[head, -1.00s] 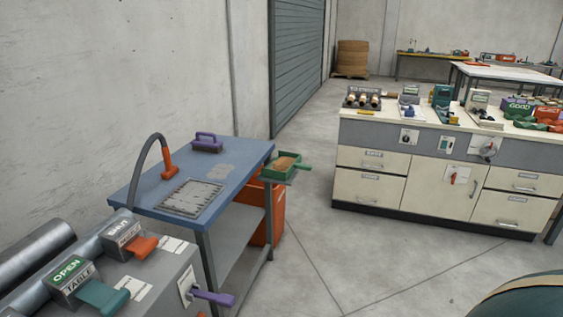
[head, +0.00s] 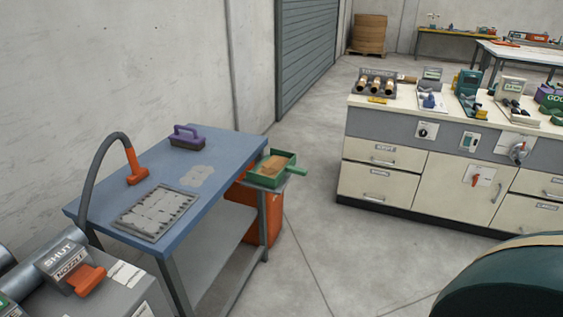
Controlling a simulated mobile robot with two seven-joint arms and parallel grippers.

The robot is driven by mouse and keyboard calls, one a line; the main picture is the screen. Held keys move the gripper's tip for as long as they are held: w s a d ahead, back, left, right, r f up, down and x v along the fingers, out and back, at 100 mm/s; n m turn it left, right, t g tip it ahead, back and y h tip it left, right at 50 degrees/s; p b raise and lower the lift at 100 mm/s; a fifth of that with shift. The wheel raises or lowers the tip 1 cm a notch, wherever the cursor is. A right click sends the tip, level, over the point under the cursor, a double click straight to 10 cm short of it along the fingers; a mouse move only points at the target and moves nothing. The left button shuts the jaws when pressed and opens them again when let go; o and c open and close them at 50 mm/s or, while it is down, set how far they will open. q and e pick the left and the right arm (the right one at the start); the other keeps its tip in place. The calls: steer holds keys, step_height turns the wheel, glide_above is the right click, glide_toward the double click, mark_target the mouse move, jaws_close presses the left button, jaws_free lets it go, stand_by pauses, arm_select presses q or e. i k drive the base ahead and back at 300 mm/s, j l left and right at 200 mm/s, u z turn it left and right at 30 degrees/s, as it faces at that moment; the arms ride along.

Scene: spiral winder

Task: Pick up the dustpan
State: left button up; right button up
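The dustpan (head: 262,180) is a green open tray with a green handle (head: 294,171) pointing right. Brown material (head: 274,164) lies in it. It sits at the right end of the blue table (head: 226,160), on what looks like a small grey ledge above an orange bin (head: 273,222). Neither of my grippers shows in the head view.
On the blue table are a purple-handled brush or block (head: 187,137), a grey grated plate (head: 157,212) and a hose with an orange nozzle (head: 135,166). A grey machine with a SHUT lever (head: 86,279) is at lower left. A cream cabinet (head: 400,183) stands right; floor between is clear.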

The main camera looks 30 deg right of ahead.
mark_target(270, 171)
steer(key=i+l, duration=0.15)
steer(key=l, duration=0.2)
steer(key=i+l, duration=0.2)
steer(key=l, duration=0.15)
steer(key=i+l, duration=0.15)
steer(key=l, duration=0.2)
